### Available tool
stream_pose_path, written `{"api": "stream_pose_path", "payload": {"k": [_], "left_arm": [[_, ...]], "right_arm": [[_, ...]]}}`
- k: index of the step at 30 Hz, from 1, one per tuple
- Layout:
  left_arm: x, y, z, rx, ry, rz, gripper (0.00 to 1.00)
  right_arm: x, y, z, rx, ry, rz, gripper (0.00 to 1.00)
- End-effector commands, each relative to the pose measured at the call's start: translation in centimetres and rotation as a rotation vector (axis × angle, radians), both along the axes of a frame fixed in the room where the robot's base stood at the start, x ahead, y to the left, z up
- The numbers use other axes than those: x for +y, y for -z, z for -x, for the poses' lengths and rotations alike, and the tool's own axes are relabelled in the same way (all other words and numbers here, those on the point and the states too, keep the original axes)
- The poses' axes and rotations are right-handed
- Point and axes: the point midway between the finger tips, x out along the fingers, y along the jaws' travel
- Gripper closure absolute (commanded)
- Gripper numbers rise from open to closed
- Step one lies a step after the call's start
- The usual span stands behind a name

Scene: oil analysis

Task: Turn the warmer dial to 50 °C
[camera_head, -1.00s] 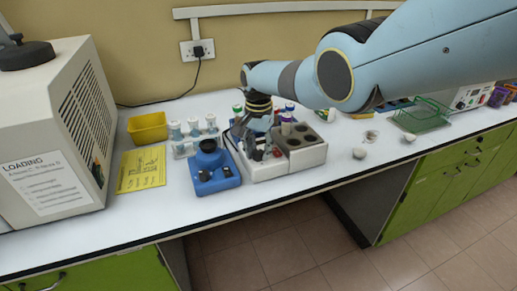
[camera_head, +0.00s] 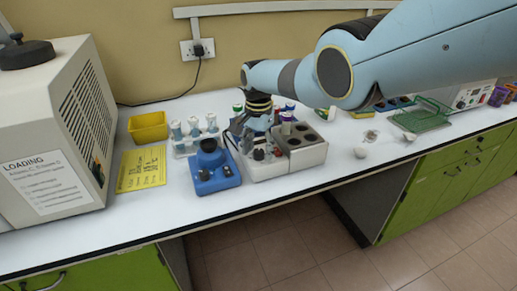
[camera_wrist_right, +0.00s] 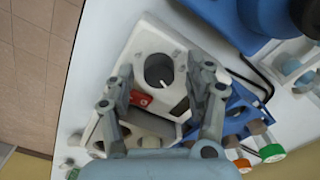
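The warmer (camera_head: 287,164) is a pale block with round wells on the bench, right of a blue device. Its dark dial (camera_head: 258,154) is on the front part. In the right wrist view, the dial (camera_wrist_right: 159,70) is a dark round knob on a white panel, beside a red switch (camera_wrist_right: 141,98). My right gripper (camera_head: 248,140) is over the panel. In the wrist view its fingers (camera_wrist_right: 161,78) are spread on either side of the dial, with visible gaps. The dial's scale is too small to read. My left gripper is not in view.
A blue device (camera_head: 214,179) stands just left of the warmer. A rack of vials (camera_head: 196,140), a yellow tray (camera_head: 148,127) and a yellow note (camera_head: 141,169) lie further left. A large beige machine (camera_head: 45,135) fills the left. The bench front edge is close.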

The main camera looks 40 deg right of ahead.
Motion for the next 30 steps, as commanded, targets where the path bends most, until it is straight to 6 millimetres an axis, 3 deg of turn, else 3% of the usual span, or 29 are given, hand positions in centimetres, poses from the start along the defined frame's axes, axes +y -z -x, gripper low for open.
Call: {"api": "stream_pose_path", "payload": {"k": [8, 14, 17, 24, 30], "left_arm": [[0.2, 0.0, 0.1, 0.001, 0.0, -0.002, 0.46], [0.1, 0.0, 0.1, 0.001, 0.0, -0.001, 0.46], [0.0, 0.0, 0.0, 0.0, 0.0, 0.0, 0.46], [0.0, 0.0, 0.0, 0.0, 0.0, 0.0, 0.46], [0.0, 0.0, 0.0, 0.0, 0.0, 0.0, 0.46]], "right_arm": [[0.0, -0.1, 0.0, 0.001, 0.0, 0.0, 0.46], [-0.1, -1.6, -0.1, -0.002, 0.0, 0.0, 0.46], [0.0, -2.9, 0.0, -0.002, 0.0, 0.0, 0.46], [0.0, -8.3, -0.1, -0.004, -0.001, 0.001, 0.46], [0.0, -11.2, -0.1, -0.001, 0.0, 0.001, 0.46]]}}
